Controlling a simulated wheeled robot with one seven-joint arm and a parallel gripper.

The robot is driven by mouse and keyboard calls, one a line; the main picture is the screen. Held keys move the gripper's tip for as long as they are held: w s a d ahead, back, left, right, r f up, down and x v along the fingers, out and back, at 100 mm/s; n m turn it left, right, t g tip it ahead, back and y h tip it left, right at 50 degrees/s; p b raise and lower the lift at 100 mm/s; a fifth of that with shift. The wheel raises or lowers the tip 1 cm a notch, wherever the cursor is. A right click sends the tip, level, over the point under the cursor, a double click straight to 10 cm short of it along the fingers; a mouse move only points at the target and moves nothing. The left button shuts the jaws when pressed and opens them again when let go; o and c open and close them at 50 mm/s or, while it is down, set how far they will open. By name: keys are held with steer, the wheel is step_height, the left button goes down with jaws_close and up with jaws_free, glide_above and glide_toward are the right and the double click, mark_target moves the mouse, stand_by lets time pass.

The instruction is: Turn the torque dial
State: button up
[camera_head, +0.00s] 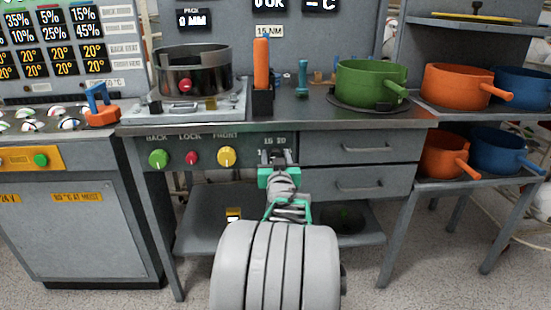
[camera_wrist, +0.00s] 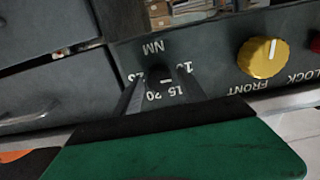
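The torque dial (camera_wrist: 159,73) is a small dark knob on the grey panel, with white marks, numbers and "NM" around it in the wrist view. In the head view my gripper (camera_head: 278,158) is in front of this panel area and covers most of the dial. In the wrist view the two dark fingers of my gripper (camera_wrist: 159,84) stand apart, one on each side of the dial. I cannot tell whether they touch it. Part of the number scale shows between the fingers.
Green, red and yellow knobs (camera_head: 227,156) sit on the panel left of my gripper. Two drawers (camera_head: 360,147) are to its right. A green pot (camera_head: 370,82), a dark metal pot (camera_head: 190,70) and an orange-handled tool (camera_head: 261,63) stand on the counter above.

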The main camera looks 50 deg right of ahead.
jaws_close()
stand_by(0.3)
steer(key=shift+m, duration=0.4)
steer(key=m+b, duration=0.1)
steer(key=m, duration=0.4)
steer(key=m+b, duration=0.1)
steer(key=m, duration=0.4)
steer(key=shift+s+d+f+m, duration=0.1)
steer(key=shift+s+m, duration=0.05)
steer(key=shift+m, duration=0.25)
stand_by(0.4)
steer(key=shift+o, duration=0.8)
jaws_free()
